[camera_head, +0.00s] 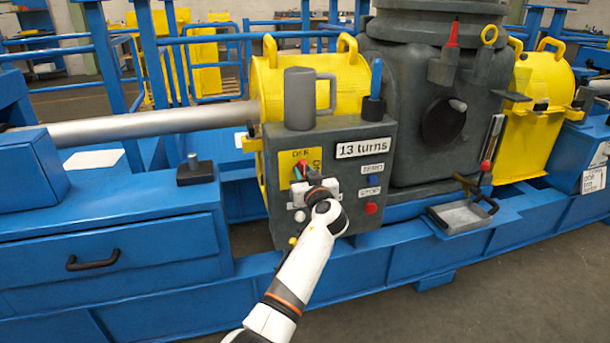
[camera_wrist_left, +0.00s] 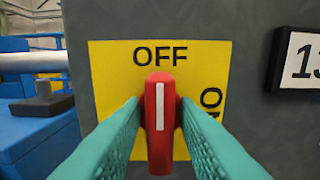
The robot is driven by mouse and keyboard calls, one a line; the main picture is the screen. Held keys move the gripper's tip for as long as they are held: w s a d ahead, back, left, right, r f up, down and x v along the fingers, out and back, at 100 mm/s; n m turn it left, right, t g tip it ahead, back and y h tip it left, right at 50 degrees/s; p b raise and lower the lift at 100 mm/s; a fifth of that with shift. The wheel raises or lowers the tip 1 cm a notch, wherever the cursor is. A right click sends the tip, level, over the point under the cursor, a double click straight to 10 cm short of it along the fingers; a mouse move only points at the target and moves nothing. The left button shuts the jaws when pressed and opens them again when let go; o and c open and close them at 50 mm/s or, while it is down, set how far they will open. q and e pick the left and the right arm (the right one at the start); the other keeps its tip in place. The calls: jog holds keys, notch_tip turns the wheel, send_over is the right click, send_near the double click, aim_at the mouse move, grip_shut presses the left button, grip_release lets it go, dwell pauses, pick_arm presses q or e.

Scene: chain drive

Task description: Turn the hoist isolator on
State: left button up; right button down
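The isolator's red handle (camera_wrist_left: 161,125) has a white stripe and stands upright in the left wrist view, pointing at OFF on a yellow plate (camera_wrist_left: 110,65). The ON label is to the right, turned sideways and partly covered. My left gripper (camera_wrist_left: 160,112) has its two teal fingers on either side of the handle, with a narrow gap showing at each side. In the head view my left gripper (camera_head: 301,172) is at the yellow plate (camera_head: 286,158) on the grey control box (camera_head: 340,220), hiding most of the handle. My right gripper is not in view.
A grey mug (camera_head: 300,98) stands on the box. A metal tray (camera_head: 461,216) is at right.

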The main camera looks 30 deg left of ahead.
pick_arm(q)
grip_shut()
jog(key=shift+m, duration=0.3)
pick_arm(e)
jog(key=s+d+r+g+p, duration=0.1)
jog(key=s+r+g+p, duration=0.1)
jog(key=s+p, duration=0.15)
pick_arm(q)
jog(key=shift+w+d+f+m+p, duration=0.15)
jog(key=shift+m+p, duration=0.3)
jog(key=shift+m, duration=2.5)
jog(key=shift+f+m+p, duration=0.2)
jog(key=shift+m+p, duration=0.25)
jog(key=shift+m, duration=2.55)
jog(key=shift+w+d+f+m+p, duration=0.15)
jog(key=shift+m+p, duration=0.3)
jog(key=shift+m, duration=2.5)
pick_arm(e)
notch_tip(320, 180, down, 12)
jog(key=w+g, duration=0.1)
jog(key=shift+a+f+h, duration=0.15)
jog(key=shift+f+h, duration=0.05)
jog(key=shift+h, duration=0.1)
pick_arm(q)
jog(key=shift+s, duration=0.1)
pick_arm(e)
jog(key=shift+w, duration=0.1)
